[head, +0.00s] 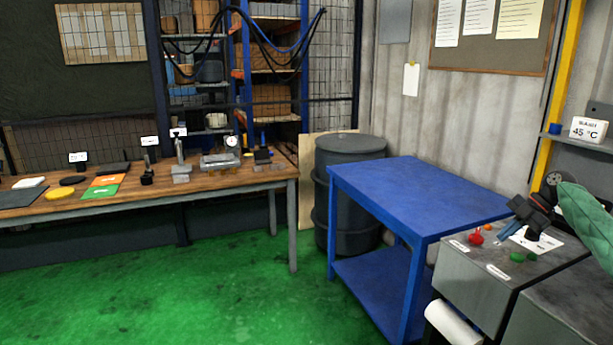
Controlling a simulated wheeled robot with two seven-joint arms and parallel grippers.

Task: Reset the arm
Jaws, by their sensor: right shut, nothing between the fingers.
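My right gripper (506,233) comes in from the right edge, on an arm with a green cover. It is shut and empty, with its fingertips pointing down and left over the top of the grey machine cabinet (480,275). A red button (476,239) lies just left of the fingertips. A green button (517,257) lies just below them in the picture. I cannot tell whether the fingertips touch the panel. My left gripper is out of view.
A blue table (420,190) with a bare top stands left of the cabinet. A dark drum (345,195) stands behind it. A wooden workbench (130,188) with tools and gauges runs along the left. The green floor (190,290) is clear. A temperature sign (588,130) sits on a shelf at right.

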